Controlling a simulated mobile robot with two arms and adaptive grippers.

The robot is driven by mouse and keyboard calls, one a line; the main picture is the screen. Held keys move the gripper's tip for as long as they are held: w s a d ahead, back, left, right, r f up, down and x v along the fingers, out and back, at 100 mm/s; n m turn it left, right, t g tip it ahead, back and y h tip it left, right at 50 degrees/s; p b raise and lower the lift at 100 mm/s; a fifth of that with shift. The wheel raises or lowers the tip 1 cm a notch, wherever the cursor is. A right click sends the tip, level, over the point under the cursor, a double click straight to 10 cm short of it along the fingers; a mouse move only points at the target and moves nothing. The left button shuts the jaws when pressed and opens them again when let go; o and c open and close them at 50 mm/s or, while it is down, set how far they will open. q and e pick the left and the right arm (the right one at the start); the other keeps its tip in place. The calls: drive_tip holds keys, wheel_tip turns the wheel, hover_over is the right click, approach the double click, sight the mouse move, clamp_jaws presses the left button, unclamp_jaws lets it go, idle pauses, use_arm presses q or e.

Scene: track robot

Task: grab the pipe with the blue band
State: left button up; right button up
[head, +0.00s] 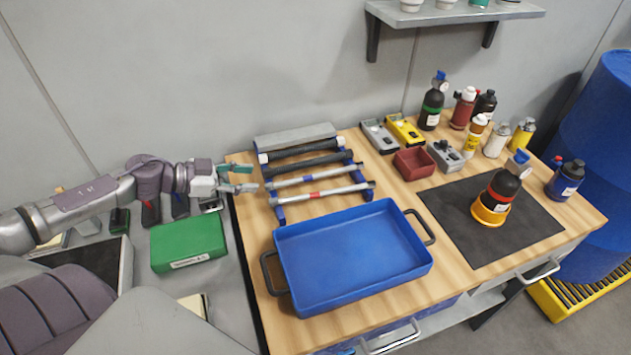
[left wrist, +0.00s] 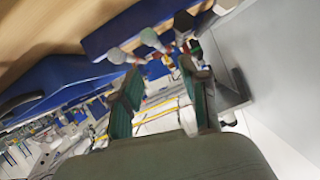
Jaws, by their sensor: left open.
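The pipe with the blue band (head: 328,174) is silver-grey and lies across the blue rack (head: 279,212) on the table. A similar pipe with a red band (head: 340,190) lies in front of it, and darker pipes (head: 308,162) lie behind. My left gripper (head: 252,178) is open and empty, just left of the pipes' left ends and apart from them. In the left wrist view its open fingers (left wrist: 162,67) point toward several pipe ends; which end belongs to the blue-banded pipe I cannot tell. My right gripper is not in view.
A large blue tray (head: 405,222) stands in front of the rack. A green box (head: 188,243) sits below my left arm. Meters, a red bin (head: 414,163) and several bottles stand to the right. A grey wall rises behind the table.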

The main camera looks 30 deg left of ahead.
use_arm(q)
drive_tip(key=b, duration=0.1)
approach(301, 178)
drive_tip(key=x, duration=0.3)
drive_tip(key=shift+w+f, duration=0.3)
drive_tip(key=shift+w, duration=0.1)
drive_tip(key=x, duration=0.2)
drive_tip(key=p+x, duration=0.1)
drive_tip(key=x, duration=0.2)
drive_tip(key=shift+d+r, duration=0.25)
drive_tip(key=shift+w+d+f, duration=0.1)
drive_tip(key=shift+f, duration=0.1)
drive_tip(key=shift+r, duration=0.1)
clamp_jaws()
